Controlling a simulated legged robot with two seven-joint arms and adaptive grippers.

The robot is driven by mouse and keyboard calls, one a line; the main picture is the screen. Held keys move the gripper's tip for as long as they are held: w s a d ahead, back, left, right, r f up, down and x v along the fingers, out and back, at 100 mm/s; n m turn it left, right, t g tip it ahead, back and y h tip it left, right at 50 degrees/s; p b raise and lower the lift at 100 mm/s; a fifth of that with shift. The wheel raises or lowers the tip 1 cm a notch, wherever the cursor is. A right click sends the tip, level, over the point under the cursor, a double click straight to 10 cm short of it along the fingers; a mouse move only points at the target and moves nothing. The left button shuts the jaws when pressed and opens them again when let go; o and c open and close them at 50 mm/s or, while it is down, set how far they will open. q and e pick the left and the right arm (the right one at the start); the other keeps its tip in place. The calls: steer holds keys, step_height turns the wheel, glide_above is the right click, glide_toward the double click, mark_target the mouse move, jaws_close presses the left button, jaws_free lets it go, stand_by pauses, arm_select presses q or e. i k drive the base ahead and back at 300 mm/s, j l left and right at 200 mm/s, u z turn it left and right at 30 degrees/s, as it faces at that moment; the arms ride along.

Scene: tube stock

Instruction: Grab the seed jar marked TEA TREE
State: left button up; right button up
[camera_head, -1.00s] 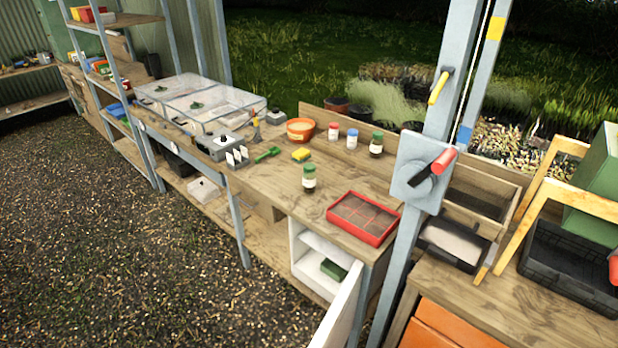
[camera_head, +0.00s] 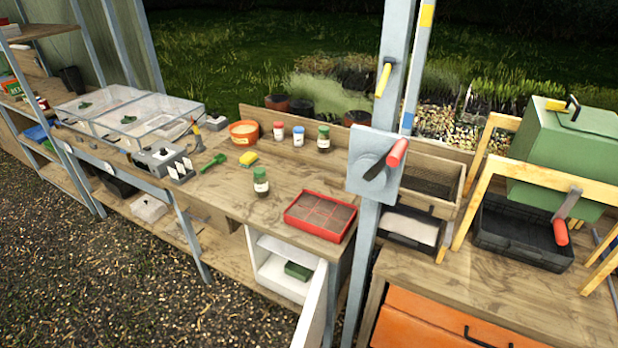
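Several small jars stand upright on the wooden potting bench (camera_head: 225,192). A jar with a red lid (camera_head: 279,131), a jar with a blue-white lid (camera_head: 298,136) and a dark jar with a green lid (camera_head: 323,139) stand in a row at the back. Another dark jar with a green lid (camera_head: 261,183) stands alone nearer the front edge. Their labels are too small to read, so I cannot tell which is marked TEA TREE. Neither of my grippers is in view.
A red seed tray (camera_head: 320,216) sits at the bench's right end, above an open white cabinet (camera_head: 272,281). A grey post with a red-handled lever (camera_head: 375,166) rises beside it. An orange bowl (camera_head: 243,132), yellow sponge (camera_head: 248,158) and green scoop (camera_head: 212,162) lie left of the jars.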

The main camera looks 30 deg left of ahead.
mark_target(261, 184)
steer(key=j+z, duration=0.25)
steer(key=j, duration=0.35)
steer(key=j+z, duration=0.3)
steer(key=j, duration=0.35)
steer(key=j+z, duration=0.25)
steer(key=j, duration=0.4)
steer(key=k+j+z, duration=0.1)
steer(key=j+z, duration=0.2)
steer(key=j, duration=0.3)
